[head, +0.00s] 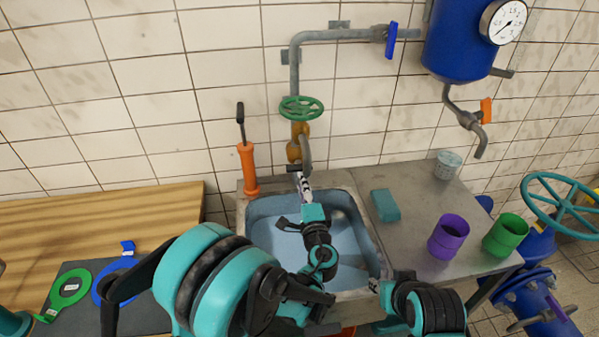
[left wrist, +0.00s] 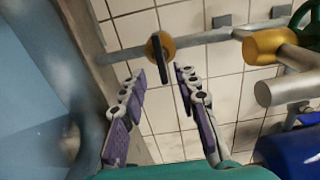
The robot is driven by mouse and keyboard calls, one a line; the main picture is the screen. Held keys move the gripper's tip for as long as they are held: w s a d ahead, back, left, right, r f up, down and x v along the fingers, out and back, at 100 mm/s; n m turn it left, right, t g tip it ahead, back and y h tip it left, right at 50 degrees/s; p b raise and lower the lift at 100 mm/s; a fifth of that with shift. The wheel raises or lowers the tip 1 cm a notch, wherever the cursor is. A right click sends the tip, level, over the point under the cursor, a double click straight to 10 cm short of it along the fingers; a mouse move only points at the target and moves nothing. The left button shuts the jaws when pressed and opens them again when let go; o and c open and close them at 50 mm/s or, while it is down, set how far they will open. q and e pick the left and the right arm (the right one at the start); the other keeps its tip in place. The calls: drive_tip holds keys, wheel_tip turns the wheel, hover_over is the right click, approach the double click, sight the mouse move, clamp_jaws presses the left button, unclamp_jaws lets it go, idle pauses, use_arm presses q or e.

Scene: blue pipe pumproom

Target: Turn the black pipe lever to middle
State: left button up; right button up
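The black pipe lever (left wrist: 162,62) sits on a round brass valve (left wrist: 152,47) on the grey pipe. In the left wrist view its free end reaches between my left fingertips, with a gap on both sides. In the head view the black lever (head: 293,168) shows small at the foot of the pipe, above the sink's back edge. My left gripper (left wrist: 160,76) is open and empty, its two fingers on either side of the lever's end. The left gripper (head: 303,181) is also in the head view, over the sink. My right gripper (head: 374,285) shows only partly near the sink's front right corner.
The sink (head: 372,232) lies below my left arm. A spout (left wrist: 275,92) and a green handwheel (head: 301,107) are close to the lever. An orange tool (head: 248,168) stands left. A teal sponge (head: 384,205), purple cup (head: 448,237) and green cup (head: 505,235) are on the right counter.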

sight(300, 171)
use_arm(q)
drive_tip(key=w+b, duration=0.1)
drive_tip(key=w, duration=0.2)
drive_tip(key=w+a+b, duration=0.1)
drive_tip(key=w, duration=0.2)
drive_tip(key=shift+w+a+f, duration=0.1)
drive_tip(key=shift+w+a, duration=0.05)
drive_tip(key=shift+w, duration=0.2)
drive_tip(key=shift+w+a, duration=0.1)
drive_tip(key=shift+w, duration=0.35)
drive_tip(key=shift+c, duration=0.4)
clamp_jaws()
